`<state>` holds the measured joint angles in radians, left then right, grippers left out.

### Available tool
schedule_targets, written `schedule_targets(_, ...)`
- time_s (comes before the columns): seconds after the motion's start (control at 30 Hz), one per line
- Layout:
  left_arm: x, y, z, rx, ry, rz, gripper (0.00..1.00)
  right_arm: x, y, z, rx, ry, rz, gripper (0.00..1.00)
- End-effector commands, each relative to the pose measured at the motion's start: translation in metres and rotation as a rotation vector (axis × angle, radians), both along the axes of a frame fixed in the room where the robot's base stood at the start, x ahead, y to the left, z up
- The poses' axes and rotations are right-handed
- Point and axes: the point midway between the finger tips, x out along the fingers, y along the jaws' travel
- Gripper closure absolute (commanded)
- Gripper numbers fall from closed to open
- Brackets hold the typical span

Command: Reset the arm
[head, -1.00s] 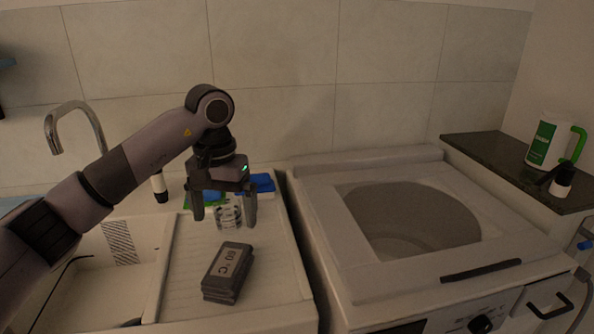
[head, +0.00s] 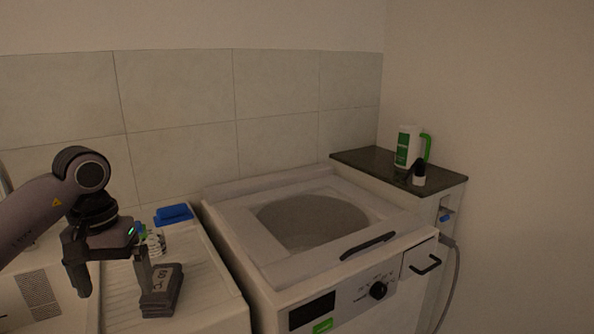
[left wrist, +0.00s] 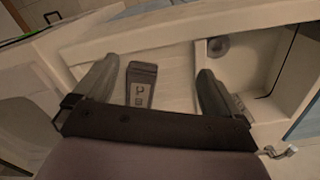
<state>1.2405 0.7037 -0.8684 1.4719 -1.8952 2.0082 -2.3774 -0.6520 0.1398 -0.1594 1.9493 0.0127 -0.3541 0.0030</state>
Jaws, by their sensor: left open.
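My left gripper (head: 112,277) is open with its fingers pointing down over the draining board. In the left wrist view it also shows open (left wrist: 152,88), with nothing held between its fingers. A dark grey block stack with light lettering (head: 162,292) lies on the board beside the right finger in the head view. The stack also shows below and between the fingers in the left wrist view (left wrist: 141,84), apart from them as far as I can tell. My right gripper is in neither view.
A clear jar (head: 156,241) and a blue item (head: 173,214) sit behind the gripper. The washing machine (head: 237,237) with a round top opening stands to the right. A dark counter (head: 357,161) beyond holds a white-and-green jug (head: 407,146) and a small dark-and-white bottle (head: 418,175).

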Motion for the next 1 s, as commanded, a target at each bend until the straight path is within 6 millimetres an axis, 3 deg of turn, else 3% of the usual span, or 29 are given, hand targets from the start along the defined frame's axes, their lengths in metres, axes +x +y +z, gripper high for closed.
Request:
schedule_targets(0.1,-0.006,-0.040,-0.029,-0.151,0.031,0.037,0.02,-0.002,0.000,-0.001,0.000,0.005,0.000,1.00)
schedule_targets(0.3,-0.030,-0.128,-0.067,-0.520,0.164,0.212,0.02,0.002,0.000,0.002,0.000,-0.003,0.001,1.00)
schedule_targets(0.5,-0.064,-0.212,-0.073,-0.935,0.478,0.535,0.02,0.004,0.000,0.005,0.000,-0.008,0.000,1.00)
schedule_targets(0.6,-0.076,-0.239,-0.064,-1.117,0.698,0.742,0.02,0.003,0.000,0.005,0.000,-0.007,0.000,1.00)
schedule_targets(0.7,-0.080,-0.254,-0.053,-1.270,0.952,0.967,0.02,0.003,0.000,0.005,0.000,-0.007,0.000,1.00)
schedule_targets(0.8,-0.078,-0.257,-0.046,-1.387,1.241,1.207,0.02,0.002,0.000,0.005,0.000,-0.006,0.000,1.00)
schedule_targets(1.0,-0.062,-0.232,-0.057,-1.501,1.911,1.695,0.02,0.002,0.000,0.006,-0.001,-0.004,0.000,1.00)
